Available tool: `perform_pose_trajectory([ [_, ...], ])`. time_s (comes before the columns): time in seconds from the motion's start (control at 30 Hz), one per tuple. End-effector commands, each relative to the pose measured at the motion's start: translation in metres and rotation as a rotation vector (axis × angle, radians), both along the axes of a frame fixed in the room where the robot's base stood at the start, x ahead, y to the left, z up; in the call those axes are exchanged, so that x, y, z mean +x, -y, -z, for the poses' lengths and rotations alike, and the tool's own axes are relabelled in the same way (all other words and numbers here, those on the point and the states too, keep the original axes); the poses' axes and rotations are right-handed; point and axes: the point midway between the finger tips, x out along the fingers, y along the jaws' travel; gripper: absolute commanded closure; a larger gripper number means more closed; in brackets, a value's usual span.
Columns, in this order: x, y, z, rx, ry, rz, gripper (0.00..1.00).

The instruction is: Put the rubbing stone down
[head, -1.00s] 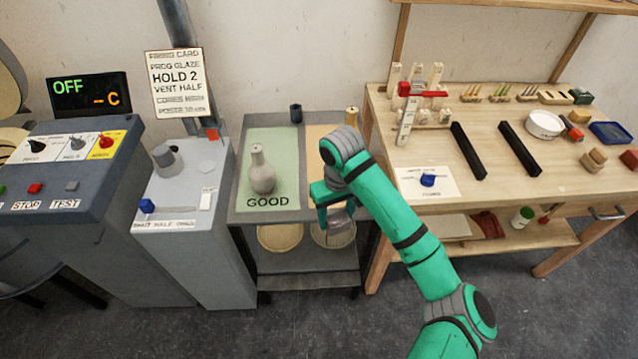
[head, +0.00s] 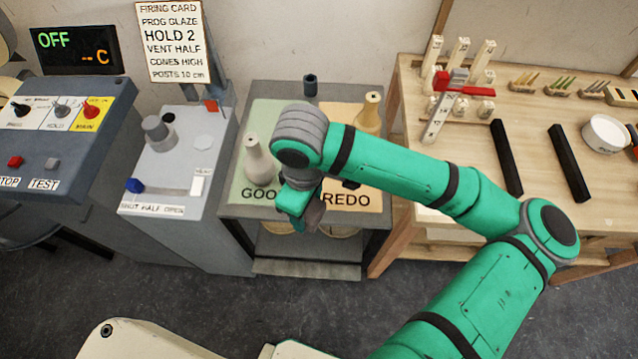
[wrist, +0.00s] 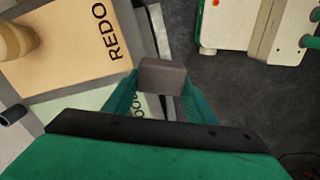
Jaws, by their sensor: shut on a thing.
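My gripper (wrist: 152,92) is shut on a grey-brown block, the rubbing stone (wrist: 162,75), in the wrist view. In the head view my gripper (head: 302,208) hangs by the front edge of the grey cart, pointing down, and my arm hides part of the cart top. The stone is hard to make out there. In the wrist view the stone shows over the cart's edge strip, with the floor beyond. I cannot tell its height.
The cart bears a green GOOD mat (head: 238,182) with a pale bottle (head: 260,163) and a tan REDO mat (head: 360,200) with a yellowish bottle (head: 370,112). A dark cup (head: 310,85) stands behind. A kiln control box (head: 165,160) is left; a wooden bench (head: 470,130) is right.

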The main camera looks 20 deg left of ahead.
Motion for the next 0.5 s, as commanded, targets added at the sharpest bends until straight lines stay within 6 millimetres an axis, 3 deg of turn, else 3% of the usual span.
perform_pose_trajectory([
  [0.3, 0.067, -0.014, 0.030, -0.002, 0.000, 0.007, 0.67],
  [0.5, 0.094, -0.021, 0.062, -0.001, 0.000, 0.004, 0.67],
])
